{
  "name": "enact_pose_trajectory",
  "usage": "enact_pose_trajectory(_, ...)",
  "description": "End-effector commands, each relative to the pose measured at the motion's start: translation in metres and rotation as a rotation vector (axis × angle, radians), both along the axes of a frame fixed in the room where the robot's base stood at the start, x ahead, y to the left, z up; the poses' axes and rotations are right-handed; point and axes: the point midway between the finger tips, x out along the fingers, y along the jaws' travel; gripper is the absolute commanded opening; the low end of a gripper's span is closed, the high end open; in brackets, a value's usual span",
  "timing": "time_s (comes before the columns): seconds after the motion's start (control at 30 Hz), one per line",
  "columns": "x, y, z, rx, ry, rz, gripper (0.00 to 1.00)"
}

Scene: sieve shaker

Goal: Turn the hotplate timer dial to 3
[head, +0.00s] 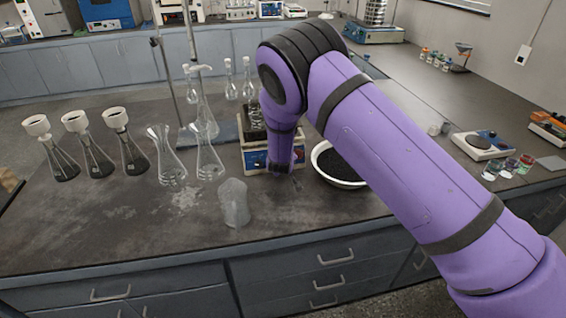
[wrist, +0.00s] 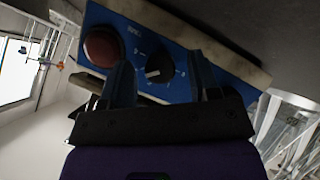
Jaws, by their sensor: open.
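The hotplate (head: 258,160) has a pale body and a blue front panel, and my arm hides part of it. In the wrist view its blue panel (wrist: 140,22) fills the upper middle, tilted. The black timer dial (wrist: 160,64) is on that panel, with a white mark on its lower-left side. Small white markings surround it, too blurred to read surely. A round red knob or button (wrist: 102,47) is left of it. My gripper (wrist: 163,76) is open, its two fingers on either side of the dial. I cannot tell whether they touch it.
On the bench, a clear beaker (head: 234,203) stands in front of the hotplate and a white bowl of dark grains (head: 338,182) stands right of it. Glass flasks (head: 208,160) stand to the left, several with white funnels. The bench's front left is clear.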

Motion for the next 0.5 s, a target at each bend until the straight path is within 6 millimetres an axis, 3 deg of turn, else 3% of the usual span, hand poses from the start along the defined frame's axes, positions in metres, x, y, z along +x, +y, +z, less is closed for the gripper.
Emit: enact_pose_trajectory(0.5, -0.065, 0.003, 0.055, 0.0, 0.0, 0.002, 0.56)
